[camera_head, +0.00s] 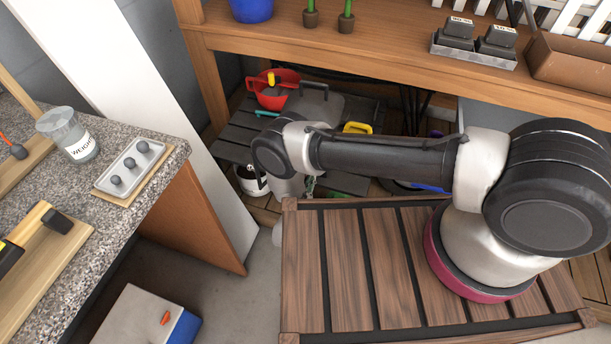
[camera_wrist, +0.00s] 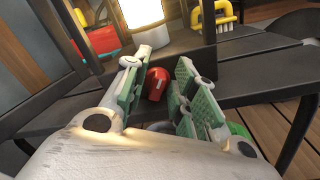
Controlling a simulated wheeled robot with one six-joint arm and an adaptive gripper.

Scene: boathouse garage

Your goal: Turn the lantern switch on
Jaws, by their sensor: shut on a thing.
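The lantern (camera_wrist: 150,37) stands on a dark slatted surface in the wrist view, with dark posts around a pale base and a bright, warm glowing tube. A red switch knob (camera_wrist: 157,84) sits low at its front. My gripper (camera_wrist: 160,77) has its green-padded fingers on either side of the red knob and is shut on it. In the head view, my arm hides the knob and the fingers. A grey square top with a black handle (camera_head: 315,102), apparently the lantern's, shows behind my arm.
A red container (camera_head: 278,90) stands left of the lantern on the low dark slatted bench (camera_head: 235,130). A yellow-handled brush (camera_wrist: 236,12) lies to the right. The wooden workbench (camera_head: 370,52) overhangs behind, and a granite counter (camera_head: 95,190) stands at left.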

